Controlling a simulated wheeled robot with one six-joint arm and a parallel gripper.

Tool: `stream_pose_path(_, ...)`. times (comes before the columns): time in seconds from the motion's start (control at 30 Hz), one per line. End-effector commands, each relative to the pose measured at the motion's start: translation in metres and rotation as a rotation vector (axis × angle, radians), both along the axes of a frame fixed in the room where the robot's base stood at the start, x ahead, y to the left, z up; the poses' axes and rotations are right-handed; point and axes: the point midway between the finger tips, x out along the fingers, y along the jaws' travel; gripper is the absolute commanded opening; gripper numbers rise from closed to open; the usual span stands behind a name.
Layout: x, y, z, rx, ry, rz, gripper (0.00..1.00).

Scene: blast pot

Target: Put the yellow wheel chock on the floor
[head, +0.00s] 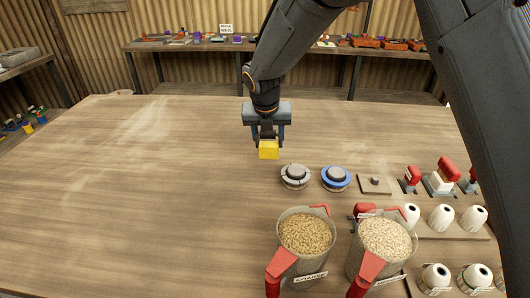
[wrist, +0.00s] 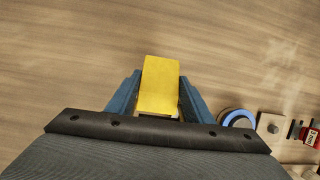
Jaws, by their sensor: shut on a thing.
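The yellow wheel chock (head: 268,150) is held between the fingers of my gripper (head: 267,136), in front of the middle of the wooden table. In the wrist view the chock (wrist: 160,85) sits between the two blue fingers of my gripper (wrist: 158,100), with bare table around it. It appears to be above the tabletop, though the exact gap is hard to tell. The floor is mostly hidden by the table in the head view.
The wooden table (head: 150,180) is clear on its left. Near the chock are a grey round part (head: 294,176) and a blue-ringed one (head: 336,178). Two grain-filled pots (head: 306,235) (head: 384,240) and several white cones stand at the right. A back shelf (head: 200,45) holds small items.

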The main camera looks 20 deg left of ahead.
Motion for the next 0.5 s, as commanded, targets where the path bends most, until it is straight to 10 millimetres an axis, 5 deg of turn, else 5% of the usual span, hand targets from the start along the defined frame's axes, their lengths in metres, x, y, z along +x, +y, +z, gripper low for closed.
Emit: stream_pose_path(0.5, -0.001, 0.002, -0.053, 0.001, 0.000, 0.004, 0.06)
